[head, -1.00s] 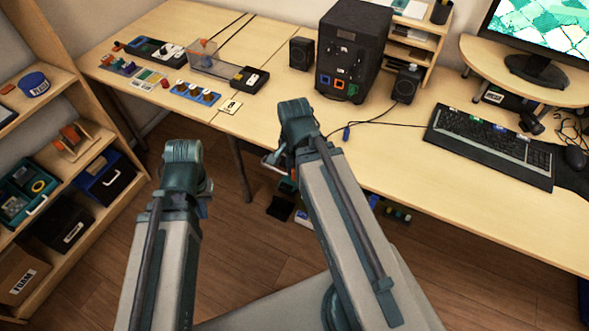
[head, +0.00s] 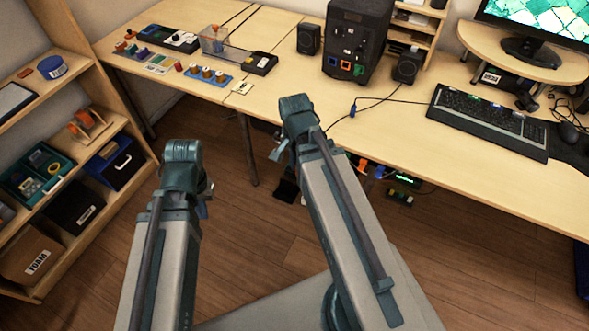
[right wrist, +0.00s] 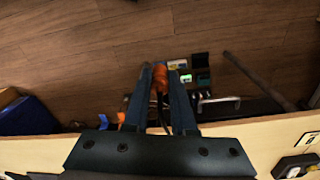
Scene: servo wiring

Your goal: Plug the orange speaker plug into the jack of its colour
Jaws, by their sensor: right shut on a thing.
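An orange plug (right wrist: 159,78) is between the fingers of my right gripper (right wrist: 161,85) in the right wrist view; the gripper is shut on it. In the head view my right gripper (head: 279,150) is in front of the desk edge, and the plug cannot be made out there. The black speaker box (head: 357,35) stands at the back of the desk, with an orange jack (head: 345,66) low on its face between a blue jack (head: 332,61) and a green one (head: 358,70). My left gripper (head: 203,198) is over the floor, its fingers mostly hidden.
Two small speakers (head: 309,38) (head: 408,64) flank the box. A blue plug (head: 352,110) on a cable lies near the desk edge. A keyboard (head: 488,120) is at right, a blue block with knobs (head: 207,76) at left. The desk in front of the box is largely clear.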

